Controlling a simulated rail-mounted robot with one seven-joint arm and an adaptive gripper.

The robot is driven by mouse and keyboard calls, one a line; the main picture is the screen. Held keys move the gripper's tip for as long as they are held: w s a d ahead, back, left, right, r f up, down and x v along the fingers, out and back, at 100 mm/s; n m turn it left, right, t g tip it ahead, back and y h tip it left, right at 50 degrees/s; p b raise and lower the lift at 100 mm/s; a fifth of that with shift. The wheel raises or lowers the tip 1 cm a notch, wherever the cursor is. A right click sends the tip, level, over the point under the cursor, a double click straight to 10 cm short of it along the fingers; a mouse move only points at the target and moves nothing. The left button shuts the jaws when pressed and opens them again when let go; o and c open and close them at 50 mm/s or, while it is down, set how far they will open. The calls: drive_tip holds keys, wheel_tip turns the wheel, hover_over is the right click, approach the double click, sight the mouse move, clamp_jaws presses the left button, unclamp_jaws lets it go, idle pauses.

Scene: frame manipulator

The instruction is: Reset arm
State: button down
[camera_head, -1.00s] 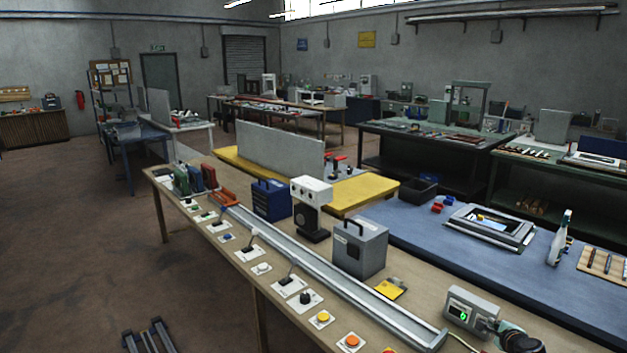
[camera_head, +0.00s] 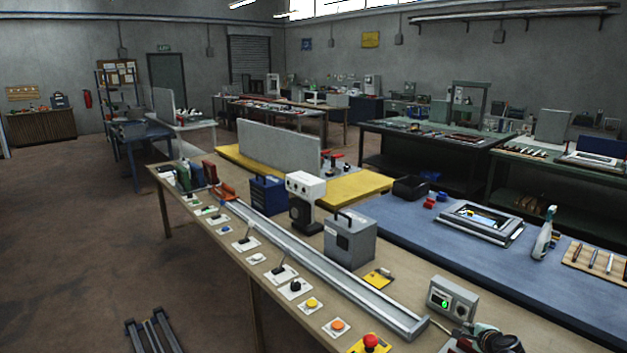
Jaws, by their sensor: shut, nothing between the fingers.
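My gripper and arm are not in view. No object is named by the task. The head view looks along a long wooden workbench (camera_head: 228,262) with a grey metal rail (camera_head: 310,262) running lengthwise on it.
Several buttons and switches, including a red mushroom button (camera_head: 371,342), line the bench's near side. A grey box (camera_head: 350,241), blue toolbox (camera_head: 267,195), white-headed device (camera_head: 305,200) and green-display meter (camera_head: 452,300) stand behind the rail. A blue-topped table (camera_head: 400,228) adjoins. Open floor (camera_head: 80,240) lies left.

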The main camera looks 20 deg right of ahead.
drive_tip(key=w+a+f+n+g+y, duration=0.1)
drive_tip(key=w+a+f+n, duration=0.1)
drive_tip(key=a, duration=0.7)
drive_tip(key=w+a+f+n+g+y, duration=0.1)
drive_tip(key=a+f+n, duration=0.3)
drive_tip(key=a, duration=0.6)
drive_tip(key=w+a+f+n+g+y, duration=0.2)
drive_tip(key=a+n, duration=0.3)
drive_tip(key=a, duration=0.5)
drive_tip(key=shift+w+f+g+y, duration=0.3)
drive_tip(key=shift+w+f+y, duration=0.05)
drive_tip(key=shift+f+y, duration=0.35)
drive_tip(key=s+a+f+n+g, duration=0.2)
drive_tip(key=s+a+n, duration=0.2)
drive_tip(key=a, duration=0.3)
drive_tip(key=s+a+f+n+g+h, duration=0.1)
drive_tip(key=s+a+f+n+g, duration=0.2)
drive_tip(key=a, duration=0.5)
drive_tip(key=s+a+f+n+g, duration=0.1)
drive_tip(key=s+a+n+g, duration=0.1)
drive_tip(key=s+a+n, duration=0.35)
drive_tip(key=s+a+f+g+b, duration=0.2)
drive_tip(key=s+f+g+b, duration=0.4)
drive_tip(key=s+f, duration=2.2)
drive_tip(key=b, duration=0.4)
drive_tip(key=shift+f+g+h, duration=0.3)
drive_tip(key=shift+f, duration=0.05)
